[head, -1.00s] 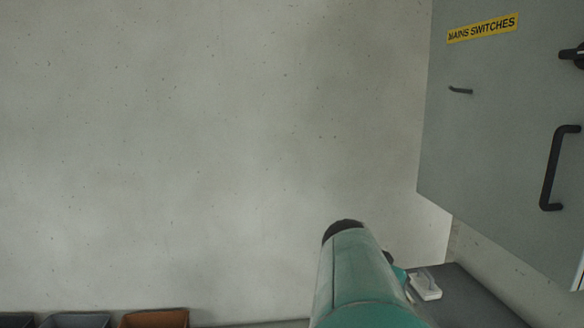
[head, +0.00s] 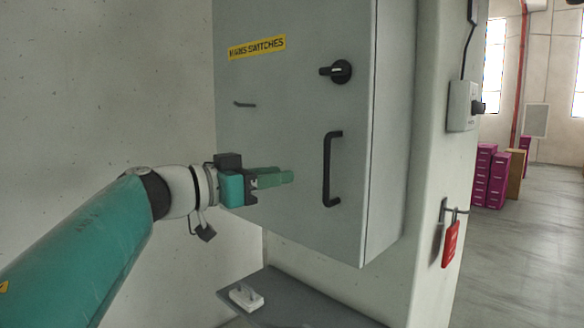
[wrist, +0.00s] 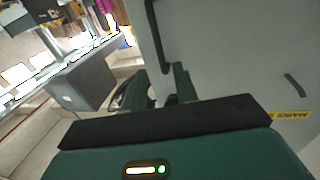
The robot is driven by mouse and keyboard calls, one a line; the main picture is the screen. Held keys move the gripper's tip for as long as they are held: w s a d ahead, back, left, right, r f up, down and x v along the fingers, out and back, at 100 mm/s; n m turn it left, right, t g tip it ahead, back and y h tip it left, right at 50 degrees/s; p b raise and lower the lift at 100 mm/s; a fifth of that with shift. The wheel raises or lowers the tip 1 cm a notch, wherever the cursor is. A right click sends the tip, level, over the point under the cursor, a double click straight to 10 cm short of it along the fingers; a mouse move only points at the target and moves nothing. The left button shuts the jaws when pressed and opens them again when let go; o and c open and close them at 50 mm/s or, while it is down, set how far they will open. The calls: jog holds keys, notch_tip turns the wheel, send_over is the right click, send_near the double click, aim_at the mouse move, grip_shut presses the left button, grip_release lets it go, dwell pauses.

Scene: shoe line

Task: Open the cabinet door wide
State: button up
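The grey cabinet door (head: 290,110) appears shut and bears a yellow "MAINS SWITCHES" label (head: 256,47). Its black upright bar handle (head: 328,170) is near the right edge, below a black rotary knob (head: 341,71). My gripper (head: 290,177) is left of the handle at mid-handle height, fingers pointing towards it, apart from it in the head view. In the wrist view my gripper (wrist: 161,76) shows two green fingers with a gap between them. The handle (wrist: 155,35) shows just beyond that gap, its lower end partly hidden by a finger.
A dark shelf (head: 300,310) with a small white object (head: 246,297) is below the cabinet. A red padlock (head: 450,243) and a switch box (head: 464,106) are on the pillar to the right. Open floor (head: 500,260) and magenta boxes (head: 490,175) lie further right.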

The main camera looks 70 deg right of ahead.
aim_at(325, 168)
jog(key=x, duration=1.2)
jog(key=shift+s, duration=0.2)
jog(key=shift+d+f, duration=0.1)
grip_shut()
